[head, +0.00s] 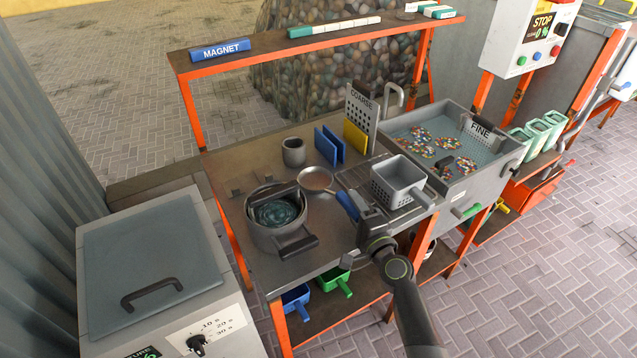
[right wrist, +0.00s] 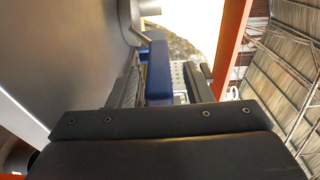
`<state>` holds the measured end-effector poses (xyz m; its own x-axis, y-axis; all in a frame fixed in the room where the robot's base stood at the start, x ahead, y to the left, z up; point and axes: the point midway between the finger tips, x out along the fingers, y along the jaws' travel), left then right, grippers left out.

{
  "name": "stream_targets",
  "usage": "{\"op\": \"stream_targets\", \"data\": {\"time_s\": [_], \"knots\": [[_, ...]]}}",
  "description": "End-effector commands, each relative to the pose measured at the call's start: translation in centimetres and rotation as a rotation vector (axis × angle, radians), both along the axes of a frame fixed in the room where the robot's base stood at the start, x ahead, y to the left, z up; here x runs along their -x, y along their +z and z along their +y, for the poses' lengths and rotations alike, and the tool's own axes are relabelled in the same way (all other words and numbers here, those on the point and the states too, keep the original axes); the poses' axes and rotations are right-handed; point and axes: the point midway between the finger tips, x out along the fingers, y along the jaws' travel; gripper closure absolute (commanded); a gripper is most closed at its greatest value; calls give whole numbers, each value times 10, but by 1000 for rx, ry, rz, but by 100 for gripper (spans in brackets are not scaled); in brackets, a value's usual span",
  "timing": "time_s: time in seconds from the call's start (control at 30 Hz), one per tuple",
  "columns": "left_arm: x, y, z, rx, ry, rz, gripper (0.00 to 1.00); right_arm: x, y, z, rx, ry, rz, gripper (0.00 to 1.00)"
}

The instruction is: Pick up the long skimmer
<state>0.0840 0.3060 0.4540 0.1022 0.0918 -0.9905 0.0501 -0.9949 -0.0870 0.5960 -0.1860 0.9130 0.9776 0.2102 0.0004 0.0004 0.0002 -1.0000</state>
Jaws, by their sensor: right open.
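The long skimmer has a round, shallow metal head (head: 316,179) lying on the steel worktop, right of the round pot. Its blue handle (head: 347,205) points toward the front right, to the worktop's front edge. My right gripper (head: 362,212) is at the end of this handle. In the right wrist view, the blue handle (right wrist: 158,72) stands between the two dark fingers of the right gripper (right wrist: 165,88), which are apart. A gap shows on the right of the handle; contact on its left is unclear. My left gripper is out of view.
A round pot (head: 278,225) with dark grips stands left of the skimmer. A grey perforated basket (head: 398,184) stands close on the right. A grey cup (head: 293,152), blue plates (head: 328,146) and a water basin (head: 475,150) are behind. A lidded machine (head: 150,255) stands front left.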

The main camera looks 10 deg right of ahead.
Motion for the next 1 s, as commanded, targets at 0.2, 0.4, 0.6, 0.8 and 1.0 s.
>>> {"op": "stream_targets", "data": {"time_s": [0.2,0.4,0.6,0.8,1.0], "knots": [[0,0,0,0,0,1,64,-12,-1,2,0,0,1,55],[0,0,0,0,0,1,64,-12,0,2,0,0,1,58],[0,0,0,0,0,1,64,-12,0,2,0,0,1,85],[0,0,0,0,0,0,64,-12,0,2,0,0,-1,100],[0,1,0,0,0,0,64,-12,1,2,0,0,-1,100]]}}
